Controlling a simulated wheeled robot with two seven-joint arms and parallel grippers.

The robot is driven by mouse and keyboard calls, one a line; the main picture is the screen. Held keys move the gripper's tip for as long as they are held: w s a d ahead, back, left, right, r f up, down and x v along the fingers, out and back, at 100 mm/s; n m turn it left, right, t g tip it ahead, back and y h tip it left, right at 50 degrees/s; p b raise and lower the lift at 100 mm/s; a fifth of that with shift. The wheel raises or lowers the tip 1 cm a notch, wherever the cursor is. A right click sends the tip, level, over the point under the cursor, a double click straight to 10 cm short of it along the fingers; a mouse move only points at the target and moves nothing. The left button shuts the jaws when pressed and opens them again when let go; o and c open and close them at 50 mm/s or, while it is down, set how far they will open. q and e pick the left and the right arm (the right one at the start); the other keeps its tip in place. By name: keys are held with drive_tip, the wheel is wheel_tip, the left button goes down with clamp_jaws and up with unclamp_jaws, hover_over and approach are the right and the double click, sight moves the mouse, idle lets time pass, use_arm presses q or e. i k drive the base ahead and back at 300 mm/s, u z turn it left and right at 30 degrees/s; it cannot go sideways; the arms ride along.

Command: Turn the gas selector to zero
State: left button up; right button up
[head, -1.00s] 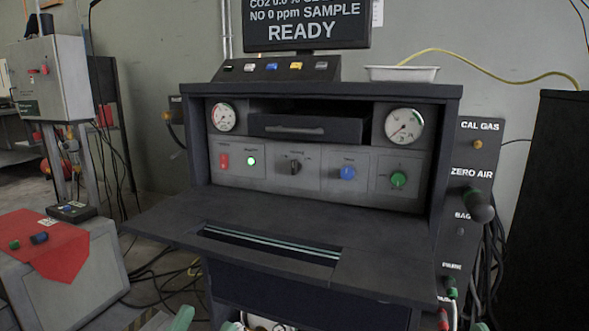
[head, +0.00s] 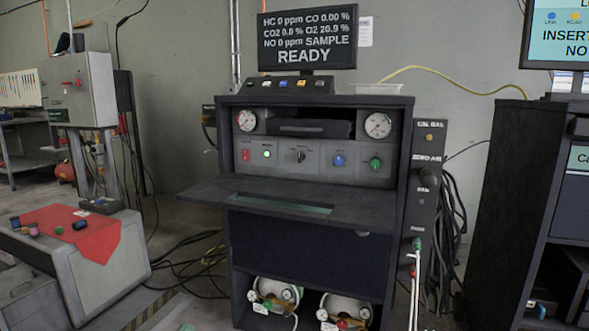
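The dark side panel (head: 424,205) on the right of the analyser cabinet (head: 310,210) carries white labels, with CAL GAS at the top and ZERO AIR below it. A black handle (head: 428,178) sticks out of this panel just under the ZERO AIR label; its exact pointing direction is too small to tell. A black rotary knob (head: 300,156) sits in the middle of the cabinet's front panel; its markings are unreadable. Neither of my grippers can be made out in the head view.
The screen (head: 307,42) above reads READY. A flat shelf (head: 290,200) juts out from the cabinet front. Gas cylinders (head: 345,308) lie at its bottom. A dark console (head: 510,190) stands right, with cables between. A grey unit with a red cloth (head: 98,240) stands left.

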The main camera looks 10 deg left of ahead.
sight(301, 156)
drive_tip(key=z, duration=1.05)
drive_tip(key=k, duration=0.1)
drive_tip(key=u, duration=2.3)
drive_tip(key=i, duration=0.75)
drive_tip(key=z, duration=0.55)
drive_tip(key=i, duration=0.7)
drive_tip(key=z, duration=0.65)
